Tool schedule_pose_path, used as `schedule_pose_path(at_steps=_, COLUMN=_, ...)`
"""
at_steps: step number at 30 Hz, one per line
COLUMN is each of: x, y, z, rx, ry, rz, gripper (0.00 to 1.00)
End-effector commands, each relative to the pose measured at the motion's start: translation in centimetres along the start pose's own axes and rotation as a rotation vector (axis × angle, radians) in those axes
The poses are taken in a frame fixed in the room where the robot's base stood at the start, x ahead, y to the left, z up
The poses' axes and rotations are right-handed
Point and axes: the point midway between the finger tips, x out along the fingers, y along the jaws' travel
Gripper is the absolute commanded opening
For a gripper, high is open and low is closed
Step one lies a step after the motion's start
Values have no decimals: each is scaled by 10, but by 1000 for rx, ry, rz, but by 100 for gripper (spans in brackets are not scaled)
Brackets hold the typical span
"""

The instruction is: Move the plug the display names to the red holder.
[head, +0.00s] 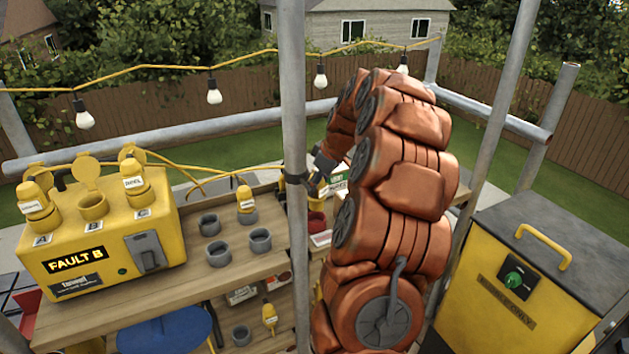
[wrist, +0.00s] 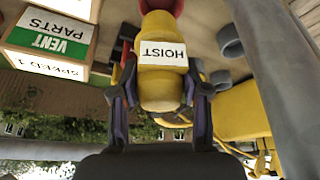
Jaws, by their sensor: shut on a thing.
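The display (head: 76,260) on the yellow power box (head: 150,222) reads "FAULT B". Socket B (head: 93,206) is empty with its cap raised; sockets A and C hold yellow plugs (head: 34,200) (head: 134,176). My gripper (wrist: 162,98) is shut on a yellow plug (wrist: 160,82) labelled "HOIST". In the wrist view the plug's far end meets the red holder (wrist: 163,5); I cannot tell how deep it sits. In the head view the red holder (head: 316,222) is partly hidden by the pole, and my gripper (head: 312,186) is just above it.
Grey holders (head: 210,226) (head: 260,240) stand on the wooden bench, one with a yellow plug (head: 245,198). The grey pole (head: 293,120) stands close by my gripper. A "VENT PARTS" box (wrist: 50,38) is beside the red holder. Another plug (head: 269,316) is on the lower shelf.

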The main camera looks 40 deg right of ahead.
Motion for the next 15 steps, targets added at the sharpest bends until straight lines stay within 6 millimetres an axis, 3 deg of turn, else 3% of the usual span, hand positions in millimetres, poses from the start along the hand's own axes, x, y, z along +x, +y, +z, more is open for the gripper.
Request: schedule_pose_path(at_steps=15, x=40, y=-1, z=15, rx=-2, ry=1, rz=-1, gripper=4)
